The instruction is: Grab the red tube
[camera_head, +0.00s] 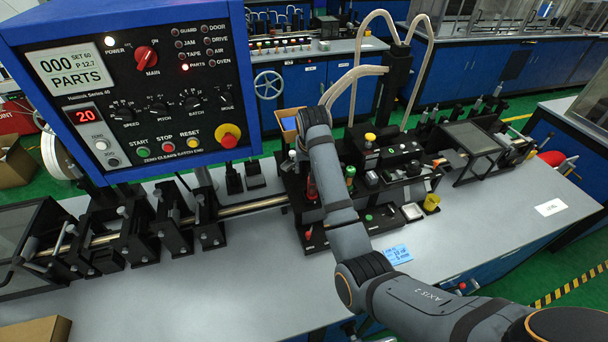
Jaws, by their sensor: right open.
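A small red object (312,188), which looks like the red tube, is in the black fixture in the middle of the bench. My right forearm covers part of it. My right arm comes in from the bottom right and reaches over this fixture. My right gripper (302,160) is at its far end, mostly hidden behind the wrist, and is open. I cannot tell how far its fingertips are from the red object. My left gripper is out of view.
A control panel (135,85) on a post fills the upper left. A green-topped part (350,172) stands just right of my forearm.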

